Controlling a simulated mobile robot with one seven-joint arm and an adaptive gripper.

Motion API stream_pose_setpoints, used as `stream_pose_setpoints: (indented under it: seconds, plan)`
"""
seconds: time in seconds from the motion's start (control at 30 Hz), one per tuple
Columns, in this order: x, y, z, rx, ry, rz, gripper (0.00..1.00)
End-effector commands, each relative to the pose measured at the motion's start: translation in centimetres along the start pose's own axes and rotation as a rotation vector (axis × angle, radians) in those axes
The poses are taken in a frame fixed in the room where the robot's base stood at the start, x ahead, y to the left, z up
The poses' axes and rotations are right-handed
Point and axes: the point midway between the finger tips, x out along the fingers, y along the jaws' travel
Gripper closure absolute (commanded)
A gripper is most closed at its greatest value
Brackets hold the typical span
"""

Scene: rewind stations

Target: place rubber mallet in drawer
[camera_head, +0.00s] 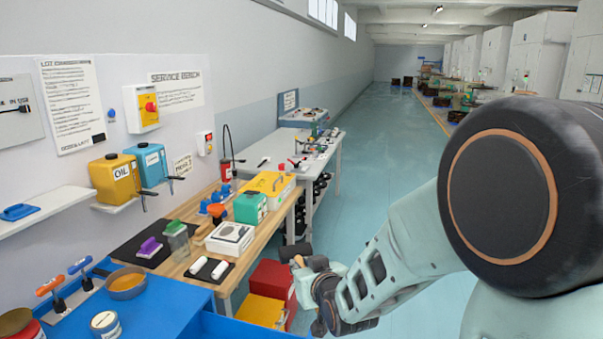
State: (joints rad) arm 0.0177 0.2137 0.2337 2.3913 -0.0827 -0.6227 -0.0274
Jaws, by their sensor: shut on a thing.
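My gripper (312,268) is at the lower middle, at the end of my arm, beside the red cabinet. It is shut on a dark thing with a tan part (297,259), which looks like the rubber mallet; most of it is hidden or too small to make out. The red cabinet (271,279) stands on the floor by the wooden bench. A yellow drawer (261,310) shows low at its front and appears pulled out. The gripper and the mallet are above and to the right of the drawer. The drawer's inside is not clear.
The wooden bench (174,264) holds a white box (230,238), a teal box (250,208) and a yellow case (269,184). A blue surface (160,306) with tools and tins is at the lower left. A grey table (275,146) stands beyond. The aisle floor is clear.

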Motion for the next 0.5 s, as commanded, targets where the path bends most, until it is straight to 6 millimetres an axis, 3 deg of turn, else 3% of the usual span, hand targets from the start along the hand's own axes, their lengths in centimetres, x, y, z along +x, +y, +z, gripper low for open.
stream_pose_setpoints:
  seconds: [0.03, 0.1, 0.2, 0.33, 0.5]
  plan:
    - [-0.5, 2.7, -1.2, 0.023, 0.005, 0.052, 1.0]
    - [-1.0, 6.0, -1.9, 0.053, 0.007, 0.115, 1.0]
    - [-1.8, 9.6, -2.6, 0.089, 0.008, 0.185, 1.0]
    - [-2.5, 12.5, -3.1, 0.118, 0.011, 0.241, 1.0]
    - [-2.9, 13.7, -3.2, 0.132, 0.012, 0.264, 1.0]
